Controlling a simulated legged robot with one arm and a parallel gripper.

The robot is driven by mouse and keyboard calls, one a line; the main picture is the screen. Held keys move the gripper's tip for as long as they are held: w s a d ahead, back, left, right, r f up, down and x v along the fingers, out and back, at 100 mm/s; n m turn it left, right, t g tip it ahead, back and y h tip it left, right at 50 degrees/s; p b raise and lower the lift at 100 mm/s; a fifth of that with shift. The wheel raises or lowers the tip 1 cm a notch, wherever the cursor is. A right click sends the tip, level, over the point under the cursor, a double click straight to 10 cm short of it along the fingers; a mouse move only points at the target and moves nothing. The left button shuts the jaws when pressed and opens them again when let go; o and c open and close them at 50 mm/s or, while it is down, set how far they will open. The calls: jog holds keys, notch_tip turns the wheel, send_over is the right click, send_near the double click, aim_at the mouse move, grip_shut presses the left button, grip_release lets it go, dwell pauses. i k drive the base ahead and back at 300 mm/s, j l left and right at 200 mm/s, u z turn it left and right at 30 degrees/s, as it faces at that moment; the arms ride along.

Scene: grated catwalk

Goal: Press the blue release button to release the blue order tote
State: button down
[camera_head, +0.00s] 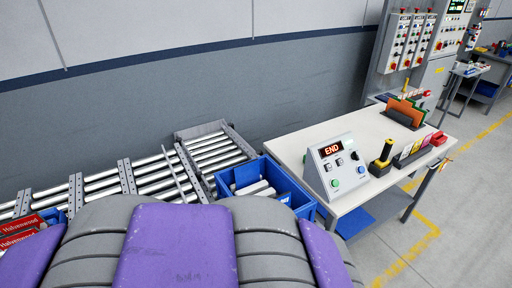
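A blue tote (297,190) stands at the right end of the roller conveyor, beside the table. It holds pale grey items, and its near side is partly hidden by the purple and grey body part in front. A white control box (322,172) stands on the table just right of the tote. Its red display (331,149) reads END. The box also has a dark knob and small white buttons. My gripper is not in view.
The roller conveyor (150,173) runs left along the grey wall. A red box (22,226) lies at its left. The white table (375,128) bears a yellow-and-black tool (382,158) and coloured holders. Wall panels (408,40) stand behind. Open floor (450,205) lies right.

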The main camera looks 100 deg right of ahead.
aim_at(361, 170)
jog(key=z, duration=4.25)
